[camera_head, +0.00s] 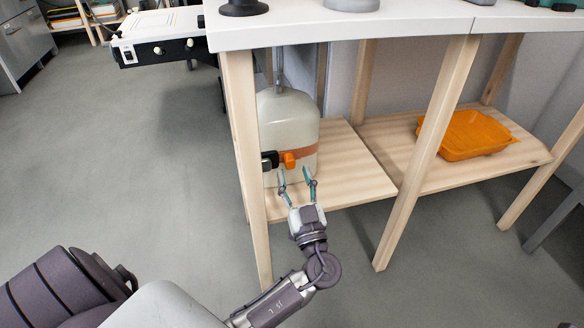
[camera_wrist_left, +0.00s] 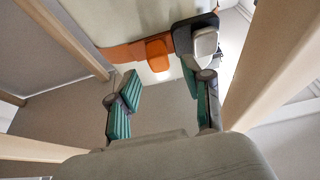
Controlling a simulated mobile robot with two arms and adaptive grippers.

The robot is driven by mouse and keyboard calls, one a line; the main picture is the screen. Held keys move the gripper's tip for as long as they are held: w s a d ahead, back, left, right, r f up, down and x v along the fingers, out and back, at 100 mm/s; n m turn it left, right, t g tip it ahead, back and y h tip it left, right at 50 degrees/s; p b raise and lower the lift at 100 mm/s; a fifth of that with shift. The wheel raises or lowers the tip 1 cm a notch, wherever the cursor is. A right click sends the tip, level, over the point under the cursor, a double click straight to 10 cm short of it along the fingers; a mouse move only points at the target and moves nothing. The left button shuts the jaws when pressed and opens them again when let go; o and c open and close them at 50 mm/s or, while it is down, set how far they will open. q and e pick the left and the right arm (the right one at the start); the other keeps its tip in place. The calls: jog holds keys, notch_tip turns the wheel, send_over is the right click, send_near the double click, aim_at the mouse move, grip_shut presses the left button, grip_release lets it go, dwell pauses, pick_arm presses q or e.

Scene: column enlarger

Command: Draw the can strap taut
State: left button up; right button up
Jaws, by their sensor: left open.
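A pale rounded can (camera_head: 286,112) stands on the lower wooden shelf under the white worktop. It fills the top of the left wrist view (camera_wrist_left: 120,15). An orange strap (camera_head: 304,149) runs around its lower half, with an orange tab (camera_head: 289,160) and a black buckle (camera_head: 270,160) at the front. In the left wrist view the orange tab (camera_wrist_left: 157,49) and the dark buckle (camera_wrist_left: 194,36) sit just beyond the fingers. My left gripper (camera_head: 296,177) is open and empty, just in front of and below the tab. I cannot tell whether a finger touches the buckle. My right gripper is not in view.
A wooden leg (camera_head: 247,150) stands close left of the can, and another leg (camera_head: 428,150) stands to the right. An orange tray (camera_head: 468,135) lies on the right shelf. The shelf (camera_head: 350,175) right of the can is bare. Grey floor (camera_head: 150,150) is open at left.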

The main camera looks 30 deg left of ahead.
aim_at(286, 162)
pick_arm(q)
jog(key=shift+x, duration=1.45)
jog(key=shift+c, duration=0.3)
jog(key=shift+f, duration=0.1)
grip_shut()
